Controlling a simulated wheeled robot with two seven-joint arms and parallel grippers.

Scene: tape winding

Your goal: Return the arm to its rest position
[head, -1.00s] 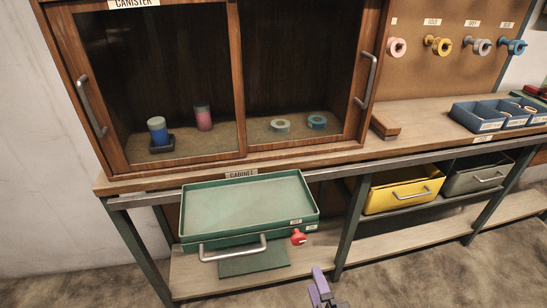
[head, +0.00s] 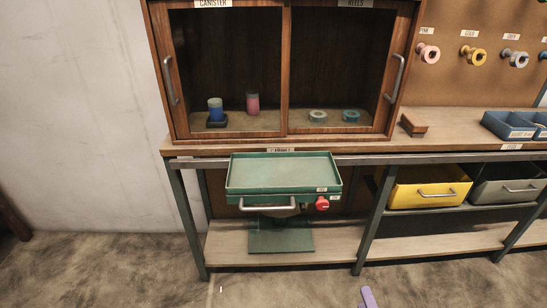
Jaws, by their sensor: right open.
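My right gripper (head: 367,298) shows only as a purple fingertip at the bottom edge of the head view, right of the middle. It is open, with nothing seen in it, and apart from the bench. The rest of my right arm is out of the picture. My left gripper and arm are not in view.
A wooden cabinet (head: 286,75) stands on the bench, holding canisters and reels. Below, a green tray (head: 283,172) with a red knob (head: 322,203) juts forward. Yellow (head: 429,189) and grey-green (head: 509,187) drawers sit to its right. The floor (head: 120,265) in front is clear.

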